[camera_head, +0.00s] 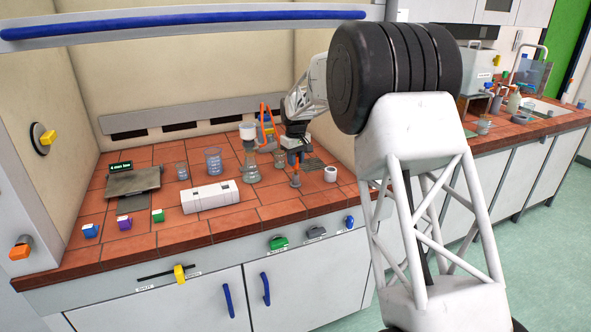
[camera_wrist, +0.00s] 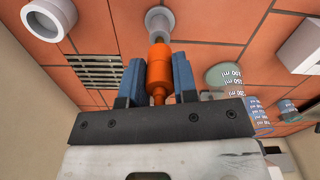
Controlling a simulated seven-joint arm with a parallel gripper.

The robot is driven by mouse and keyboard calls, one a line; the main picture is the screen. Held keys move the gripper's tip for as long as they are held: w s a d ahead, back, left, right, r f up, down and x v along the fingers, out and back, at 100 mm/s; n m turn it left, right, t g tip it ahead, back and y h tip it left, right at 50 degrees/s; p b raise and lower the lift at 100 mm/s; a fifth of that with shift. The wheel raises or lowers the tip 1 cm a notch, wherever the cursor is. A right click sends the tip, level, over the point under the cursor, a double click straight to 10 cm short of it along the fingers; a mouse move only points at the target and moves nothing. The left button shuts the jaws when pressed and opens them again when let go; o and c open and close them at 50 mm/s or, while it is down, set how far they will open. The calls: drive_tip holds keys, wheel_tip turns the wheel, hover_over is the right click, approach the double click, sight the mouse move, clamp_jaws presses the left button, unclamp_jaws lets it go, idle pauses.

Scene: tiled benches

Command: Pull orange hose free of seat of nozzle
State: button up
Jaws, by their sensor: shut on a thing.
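The orange hose end (camera_wrist: 158,66) lies between the two blue fingers of my gripper (camera_wrist: 158,78) in the wrist view, and the gripper is shut on it. The grey nozzle (camera_wrist: 160,20) is just beyond the hose end, in line with it. I cannot tell whether the hose end is still inside the nozzle's seat. In the head view my gripper (camera_head: 293,147) is above the bench, with orange showing directly below it. An orange hose loop (camera_head: 263,112) rises to the left of my gripper, and part of it is hidden behind my arm.
A conical flask (camera_head: 249,170) with a white top stands just left of my gripper. A beaker (camera_head: 213,160) and a white box (camera_head: 209,197) are further left. A small white cup (camera_head: 331,173) stands to the right. Bare tiles (camera_head: 265,210) lie in front.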

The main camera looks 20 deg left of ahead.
drive_tip(key=shift+r, duration=0.4)
drive_tip(key=shift+r, duration=0.25)
drive_tip(key=shift+r, duration=3.75)
